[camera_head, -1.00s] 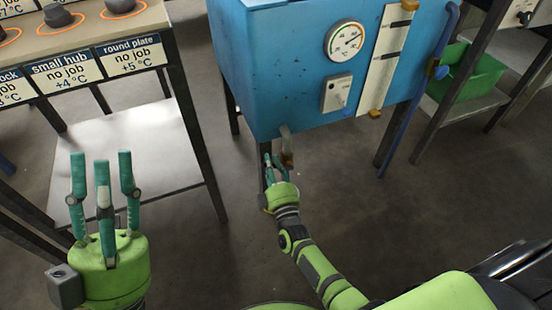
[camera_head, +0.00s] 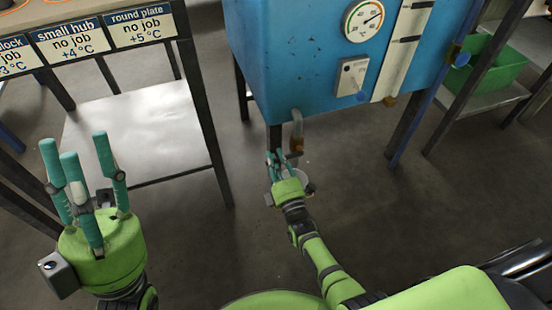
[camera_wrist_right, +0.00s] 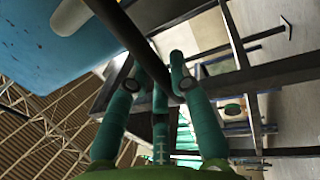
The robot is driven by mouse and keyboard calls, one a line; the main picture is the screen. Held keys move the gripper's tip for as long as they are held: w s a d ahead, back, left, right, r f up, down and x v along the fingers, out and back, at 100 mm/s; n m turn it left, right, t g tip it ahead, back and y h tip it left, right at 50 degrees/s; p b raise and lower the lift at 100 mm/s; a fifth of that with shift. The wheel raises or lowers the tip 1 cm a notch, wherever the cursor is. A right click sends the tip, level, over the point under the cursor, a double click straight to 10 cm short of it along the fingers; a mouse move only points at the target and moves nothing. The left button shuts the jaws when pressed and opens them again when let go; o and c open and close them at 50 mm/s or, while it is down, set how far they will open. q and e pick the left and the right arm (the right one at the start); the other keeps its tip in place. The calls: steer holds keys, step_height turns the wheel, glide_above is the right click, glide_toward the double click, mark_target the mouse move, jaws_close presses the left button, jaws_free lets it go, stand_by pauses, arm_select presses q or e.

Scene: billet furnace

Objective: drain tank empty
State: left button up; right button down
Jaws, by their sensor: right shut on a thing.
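The blue tank (camera_head: 300,65) stands ahead on dark legs, with a dial gauge (camera_head: 363,20) and a pale vertical scale (camera_head: 405,50) on its front. A grey drain pipe (camera_head: 297,118) with a brownish end (camera_head: 296,146) hangs under its lower left. My right gripper (camera_head: 276,158) is beside this pipe, in front of a tank leg. In the right wrist view its fingers close around a dark bar (camera_wrist_right: 135,40); I cannot tell whether this is a lever or the leg. My left gripper (camera_head: 78,155) is open and empty, fingers up, at the left.
A table with job labels (camera_head: 70,42) and a pale lower shelf (camera_head: 140,135) stands at the left. A green bin (camera_head: 497,62) sits on a rack at the right. A small pale round rim (camera_head: 309,184) shows beside my right gripper. The floor in the middle is clear.

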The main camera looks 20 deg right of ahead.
stand_by(0.3)
steer(key=c, duration=1.1)
jaws_free()
steer(key=shift+f, duration=0.1)
steer(key=shift+s, duration=0.15)
steer(key=s, duration=0.3)
steer(key=s+f, duration=0.1)
steer(key=s, duration=0.3)
steer(key=s+f, duration=0.1)
steer(key=s, duration=0.3)
steer(key=shift+s+d+f, duration=0.1)
steer(key=shift+s+d, duration=0.15)
